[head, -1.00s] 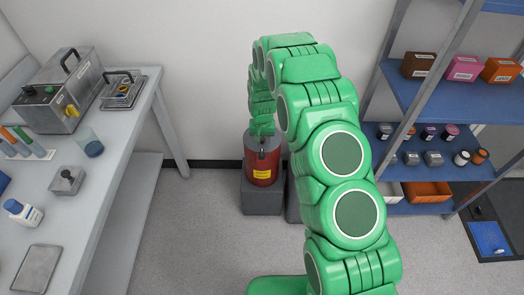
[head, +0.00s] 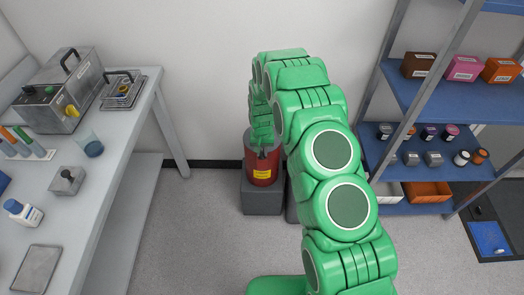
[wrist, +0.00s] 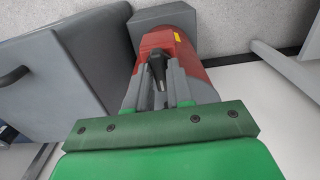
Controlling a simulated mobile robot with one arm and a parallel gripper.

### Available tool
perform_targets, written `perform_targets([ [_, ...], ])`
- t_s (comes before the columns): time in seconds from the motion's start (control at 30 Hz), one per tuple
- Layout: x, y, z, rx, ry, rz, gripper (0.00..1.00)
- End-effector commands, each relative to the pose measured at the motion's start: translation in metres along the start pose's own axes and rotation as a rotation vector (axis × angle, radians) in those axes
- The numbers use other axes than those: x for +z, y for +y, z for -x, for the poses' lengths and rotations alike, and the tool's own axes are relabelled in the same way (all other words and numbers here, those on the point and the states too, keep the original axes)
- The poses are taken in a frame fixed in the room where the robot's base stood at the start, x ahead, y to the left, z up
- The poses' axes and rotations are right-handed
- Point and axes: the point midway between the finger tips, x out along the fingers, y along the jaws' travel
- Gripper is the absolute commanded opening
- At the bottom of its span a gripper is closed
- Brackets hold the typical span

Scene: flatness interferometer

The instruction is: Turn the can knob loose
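The red can (head: 262,168) with a yellow label stands upright on a grey block near the back wall. In the head view the knob (head: 262,154) is small and partly hidden by my arm. My gripper (wrist: 158,72) is at the knob, one grey finger on each side of it. The fingers are apart and look open; any contact with the knob is too small to tell.
A grey block (head: 262,197) carries the can, and a larger grey body (wrist: 65,75) lies left of it in the wrist view. A workbench (head: 110,160) with instruments is on the left. A blue shelf rack (head: 425,95) is on the right.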

Motion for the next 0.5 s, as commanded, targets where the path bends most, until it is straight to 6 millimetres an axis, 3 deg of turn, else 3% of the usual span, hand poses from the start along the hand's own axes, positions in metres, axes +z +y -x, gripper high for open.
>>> perform_targets([
  [0.03,0.0,0.0,0.0,0.0,0.0,0.0,0.13],
  [0.13,0.0001,0.0001,-0.0001,0.0,0.0,0.0,0.0],
  [0.5,0.0004,0.0,-0.0002,0.0,-0.001,0.032,0.0],
])
